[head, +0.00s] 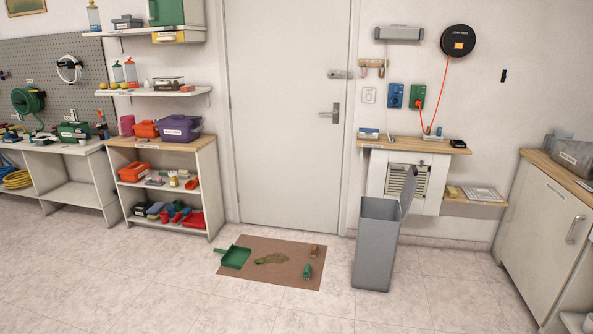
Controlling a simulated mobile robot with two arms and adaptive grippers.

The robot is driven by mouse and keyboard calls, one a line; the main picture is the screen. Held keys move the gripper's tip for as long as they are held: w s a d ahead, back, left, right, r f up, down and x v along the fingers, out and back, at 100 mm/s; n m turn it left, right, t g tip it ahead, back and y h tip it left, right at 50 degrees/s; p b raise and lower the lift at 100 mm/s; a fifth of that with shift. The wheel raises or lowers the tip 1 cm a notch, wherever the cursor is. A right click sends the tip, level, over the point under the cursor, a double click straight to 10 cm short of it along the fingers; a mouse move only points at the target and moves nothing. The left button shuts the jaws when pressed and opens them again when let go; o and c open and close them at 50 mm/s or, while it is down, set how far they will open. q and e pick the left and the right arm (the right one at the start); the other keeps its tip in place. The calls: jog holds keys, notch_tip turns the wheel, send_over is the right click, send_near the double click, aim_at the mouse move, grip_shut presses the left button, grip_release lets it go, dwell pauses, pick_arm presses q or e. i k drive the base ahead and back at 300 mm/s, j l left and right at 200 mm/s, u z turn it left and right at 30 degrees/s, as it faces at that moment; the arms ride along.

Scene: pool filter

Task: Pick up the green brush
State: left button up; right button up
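A small green brush (307,271) lies on the brown mat (240,277) on the floor, near the mat's right side. A green dustpan (235,257) lies at the mat's left edge. A greenish-brown patch of debris (272,258) is spread on the mat between the dustpan and the brush. A small brown object (314,251), perhaps another brush, lies just behind the green brush. Neither of my grippers is in the head view.
A grey bin (375,245) with its lid raised stands right of the mat. A closed door (283,120) is behind the mat. A shelf unit (211,190) stands at left, a white cabinet (545,225) at right. The tiled floor (230,312) in front is clear.

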aim_at(308, 268)
jog(key=i, duration=1.7)
